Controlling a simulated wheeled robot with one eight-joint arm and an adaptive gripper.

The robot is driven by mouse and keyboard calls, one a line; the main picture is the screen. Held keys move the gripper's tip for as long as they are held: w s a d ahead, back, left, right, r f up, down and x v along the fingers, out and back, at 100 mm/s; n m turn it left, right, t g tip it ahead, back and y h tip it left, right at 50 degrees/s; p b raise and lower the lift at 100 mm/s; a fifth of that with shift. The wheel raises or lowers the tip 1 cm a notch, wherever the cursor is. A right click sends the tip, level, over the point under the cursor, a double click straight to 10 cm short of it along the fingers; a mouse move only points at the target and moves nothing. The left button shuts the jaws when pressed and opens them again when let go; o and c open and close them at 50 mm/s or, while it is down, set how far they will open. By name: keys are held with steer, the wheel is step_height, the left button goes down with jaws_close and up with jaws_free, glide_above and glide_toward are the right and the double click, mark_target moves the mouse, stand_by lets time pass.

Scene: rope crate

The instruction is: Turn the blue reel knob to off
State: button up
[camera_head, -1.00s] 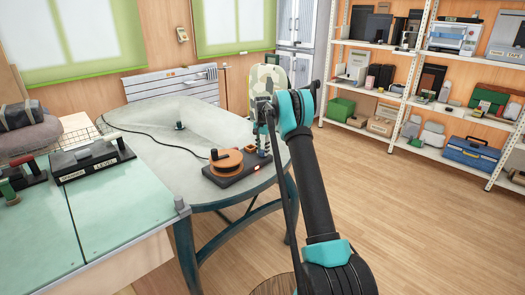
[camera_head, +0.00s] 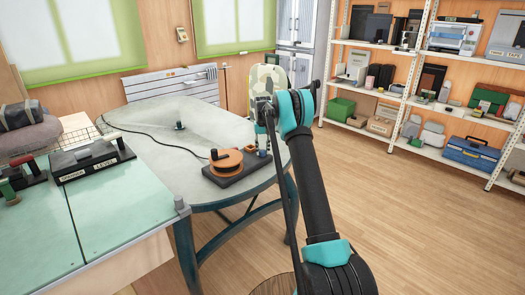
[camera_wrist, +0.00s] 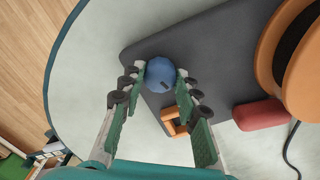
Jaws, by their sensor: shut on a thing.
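The blue reel knob (camera_wrist: 160,71) is a round knob near a corner of the dark base (camera_wrist: 205,55) in the wrist view. My gripper (camera_wrist: 161,75) is shut on the knob, with one fingertip on each side of it. A small mark shows on the knob's lower edge; I cannot read its setting. In the head view the dark base (camera_head: 236,178) with its orange reel (camera_head: 228,160) sits near the front right edge of the grey oval table (camera_head: 150,110). My gripper (camera_head: 263,148) comes down over the base's right end there and largely hides the knob.
Beside the knob are a small orange bracket (camera_wrist: 174,123) and a red block (camera_wrist: 262,115). A black cable (camera_head: 160,140) crosses the table. A small post (camera_head: 179,125) stands behind the reel. A glass-topped bench (camera_head: 110,215) is at left; loaded shelves (camera_head: 400,97) stand at right.

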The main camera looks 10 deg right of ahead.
mark_target(262, 151)
steer(key=shift+n, duration=1)
steer(key=o, duration=1.2)
steer(key=shift+c, duration=0.2)
steer(key=shift+r, duration=0.1)
step_height(262, 151, up, 12)
steer(key=shift+s, duration=0.1)
